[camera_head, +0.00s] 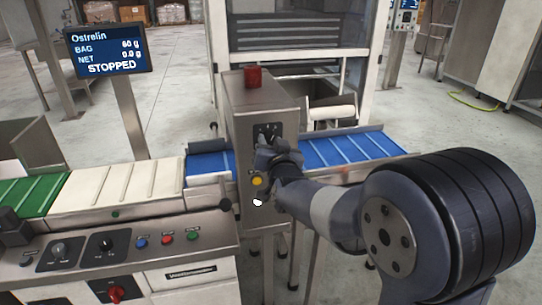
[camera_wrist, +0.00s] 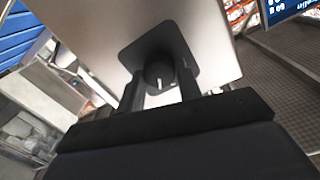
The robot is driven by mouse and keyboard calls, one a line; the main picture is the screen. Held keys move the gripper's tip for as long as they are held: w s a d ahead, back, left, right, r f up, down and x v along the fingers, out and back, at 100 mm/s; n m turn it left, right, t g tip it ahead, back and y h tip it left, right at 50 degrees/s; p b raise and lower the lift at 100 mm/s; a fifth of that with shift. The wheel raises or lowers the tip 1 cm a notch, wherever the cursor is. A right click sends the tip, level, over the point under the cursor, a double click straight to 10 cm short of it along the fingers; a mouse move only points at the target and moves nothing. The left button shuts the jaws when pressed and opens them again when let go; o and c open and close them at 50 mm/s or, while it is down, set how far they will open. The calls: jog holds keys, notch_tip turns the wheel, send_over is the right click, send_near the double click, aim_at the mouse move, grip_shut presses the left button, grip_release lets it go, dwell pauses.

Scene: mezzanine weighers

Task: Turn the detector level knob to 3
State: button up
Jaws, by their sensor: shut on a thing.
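The detector is an upright steel cabinet (camera_head: 240,110) with a red lamp (camera_head: 253,78) on top, standing across the belt line. Its level knob is a dark round knob (camera_wrist: 160,73) with a white pointer line, on a dark plate (camera_wrist: 186,45) on the cabinet's face. In the wrist view my gripper (camera_wrist: 160,88) has one finger on each side of the knob and is shut on it. In the head view my gripper (camera_head: 270,143) covers the knob and part of its plate. The scale numbers cannot be read.
A yellow button (camera_head: 257,181) and a white one (camera_head: 257,202) sit below the knob. A control panel (camera_head: 130,246) with knobs and coloured buttons is at the front left. A display (camera_head: 104,51) reads STOPPED. A blue belt (camera_head: 345,150) runs behind my arm.

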jog(key=shift+f+m+b, duration=0.1)
jog(key=shift+m+b, duration=1.1)
jog(key=shift+b, duration=0.15)
jog(key=o, duration=1)
jog(key=v, duration=1)
jog(key=shift+s+d, duration=0.1)
jog(key=shift+s, duration=0.3)
